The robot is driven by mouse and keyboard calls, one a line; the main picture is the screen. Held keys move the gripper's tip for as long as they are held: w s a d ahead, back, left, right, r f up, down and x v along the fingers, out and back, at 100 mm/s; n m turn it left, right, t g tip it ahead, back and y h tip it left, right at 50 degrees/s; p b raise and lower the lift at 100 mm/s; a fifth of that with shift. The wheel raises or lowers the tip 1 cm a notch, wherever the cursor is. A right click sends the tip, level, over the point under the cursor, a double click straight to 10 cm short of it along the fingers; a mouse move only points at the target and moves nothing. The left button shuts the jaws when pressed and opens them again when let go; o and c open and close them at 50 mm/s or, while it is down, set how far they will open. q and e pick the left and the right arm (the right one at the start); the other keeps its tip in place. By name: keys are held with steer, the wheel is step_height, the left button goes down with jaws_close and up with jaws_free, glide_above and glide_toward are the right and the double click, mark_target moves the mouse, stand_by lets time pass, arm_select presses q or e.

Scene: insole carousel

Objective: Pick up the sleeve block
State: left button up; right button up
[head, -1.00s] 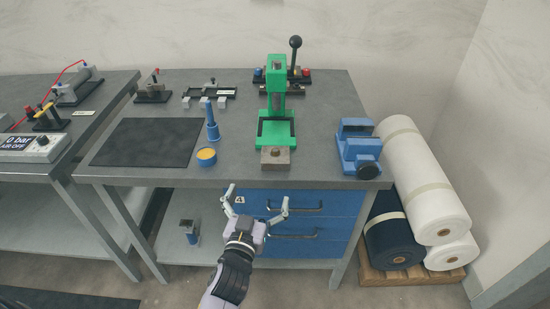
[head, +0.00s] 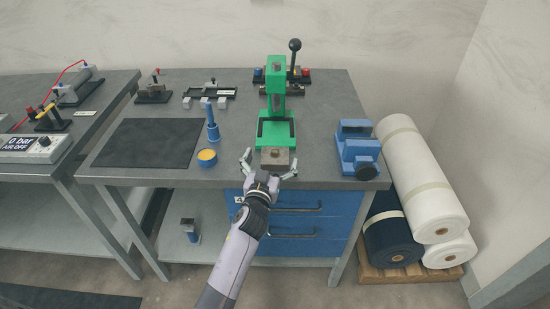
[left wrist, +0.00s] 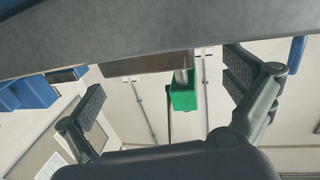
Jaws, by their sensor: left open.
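The sleeve block (head: 275,157), which I take to be the small grey-brown block with a hole in its top, sits on the workbench at the front of the green press (head: 276,130). My left gripper (head: 270,161) is open and empty at the bench's front edge, with its fingertips spread to either side of the block. The right fingertip looks closer to the block than the left one; contact cannot be told. In the left wrist view, the block (left wrist: 148,64) shows beyond the open fingers, against the bench edge. My right gripper is not in view.
A blue vise (head: 357,150) stands right of the press. Blue drawers (head: 310,215) lie under the bench edge.

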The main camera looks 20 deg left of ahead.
mark_target(275, 151)
arm_select(q)
steer(key=w, duration=0.3)
steer(key=shift+w+a+f, duration=0.1)
steer(key=shift+w+f, duration=0.05)
steer(key=shift+w, duration=0.15)
steer(key=shift+s, duration=0.1)
steer(key=shift+c, duration=0.5)
jaws_close()
stand_by(0.6)
steer(key=shift+r, duration=0.25)
